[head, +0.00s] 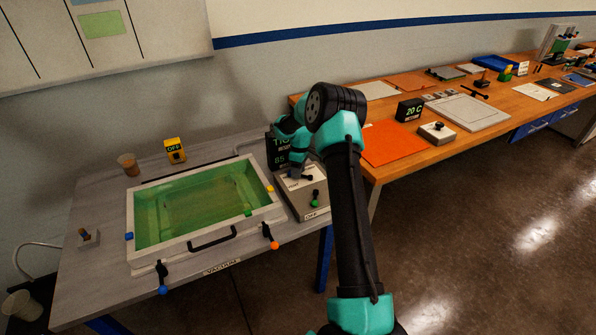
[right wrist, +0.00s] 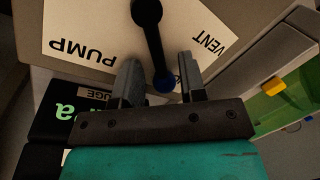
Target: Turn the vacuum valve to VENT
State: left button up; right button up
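The vacuum valve's black handle with a blue tip (right wrist: 155,45) stands over a pale label plate (right wrist: 80,35) reading PUMP on the left and VENT on the right in the right wrist view. The handle points down between the two words. My right gripper (right wrist: 162,82) is open, one finger on each side of the blue tip, with visible gaps. My left gripper is not in view.
A chamber with green contents (head: 190,210) and a front handle stands left of the valve box. A green-tipped lever (head: 315,198) sits by an OFF label at the box's front. A dark display (head: 276,152) stands behind, partly hidden. A wooden bench (head: 390,165) is at right.

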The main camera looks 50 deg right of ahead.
aim_at(298, 184)
grip_shut()
dwell(0.4)
jog(key=shift+w+a+r, duration=0.1)
jog(key=shift+a, duration=0.05)
jog(key=shift+a+n, duration=0.35)
jog(key=shift+n, duration=0.55)
jog(key=shift+s+a+n+g, duration=0.2)
jog(key=shift+s+n, duration=0.05)
jog(key=shift+n, duration=0.35)
jog(key=shift+s+a+n+g, duration=0.2)
jog(key=shift+n, duration=0.4)
jog(key=shift+s+a+n+h, duration=0.2)
jog(key=shift+s+a+n, duration=0.1)
jog(key=shift+n, duration=0.5)
jog(key=shift+s+a+n+h, duration=0.2)
jog(key=shift+s+n, duration=0.1)
jog(key=shift+n, duration=0.5)
jog(key=shift+s+a+n+h, duration=0.2)
jog(key=shift+s+a+n, duration=0.1)
jog(key=shift+n, duration=0.5)
